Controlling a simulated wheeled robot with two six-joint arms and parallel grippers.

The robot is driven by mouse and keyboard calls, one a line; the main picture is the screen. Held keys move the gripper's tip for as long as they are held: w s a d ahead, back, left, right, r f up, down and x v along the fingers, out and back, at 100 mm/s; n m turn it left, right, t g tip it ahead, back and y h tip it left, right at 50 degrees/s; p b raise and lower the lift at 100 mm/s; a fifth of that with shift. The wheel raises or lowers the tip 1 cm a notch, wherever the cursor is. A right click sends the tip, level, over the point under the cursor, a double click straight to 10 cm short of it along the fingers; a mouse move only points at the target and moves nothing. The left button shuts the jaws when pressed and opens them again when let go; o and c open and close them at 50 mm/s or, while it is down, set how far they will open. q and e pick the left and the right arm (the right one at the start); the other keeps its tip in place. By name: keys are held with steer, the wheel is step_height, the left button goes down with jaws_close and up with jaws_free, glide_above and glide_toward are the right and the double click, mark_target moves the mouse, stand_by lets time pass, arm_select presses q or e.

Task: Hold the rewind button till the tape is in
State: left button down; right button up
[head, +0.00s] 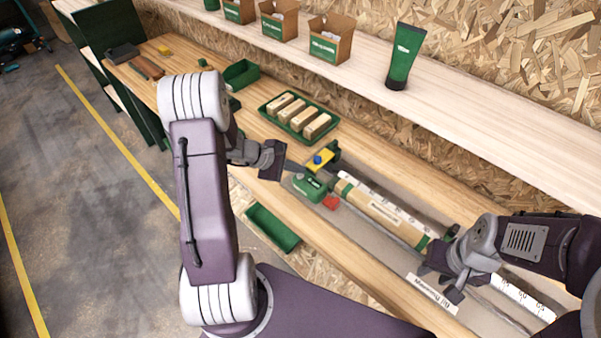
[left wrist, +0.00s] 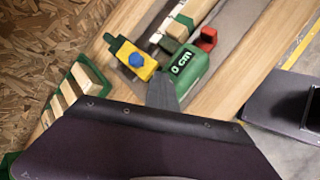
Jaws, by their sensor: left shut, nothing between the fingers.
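A green housing (head: 309,187) marked "0 cm" sits on the bench; it also shows in the left wrist view (left wrist: 189,68). Beside it is a yellow block (head: 317,164) with a round blue button (left wrist: 136,60) on top. A red piece (head: 331,202) is at the housing's other side. A white strip with marks (head: 354,182) runs from there along the jig. My left gripper (head: 290,165) is shut and empty, its tips close to the housing and yellow block; contact cannot be told. My right gripper (head: 440,282) is open above the jig's right part.
A tan labelled block (head: 380,209) lies along the jig. A green tray (head: 293,127) with several wooden blocks stands behind. A green bin (head: 272,227) hangs at the bench front. A shelf (head: 460,98) with boxes and a green tube (head: 404,57) runs along the back.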

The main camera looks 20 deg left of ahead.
mark_target(297, 175)
arm_select(q)
steer(key=shift+r+p, duration=0.45)
steer(key=shift+r, duration=0.4)
step_height(297, 175, up, 5)
steer(key=p, duration=0.3)
steer(key=shift+p, duration=0.4)
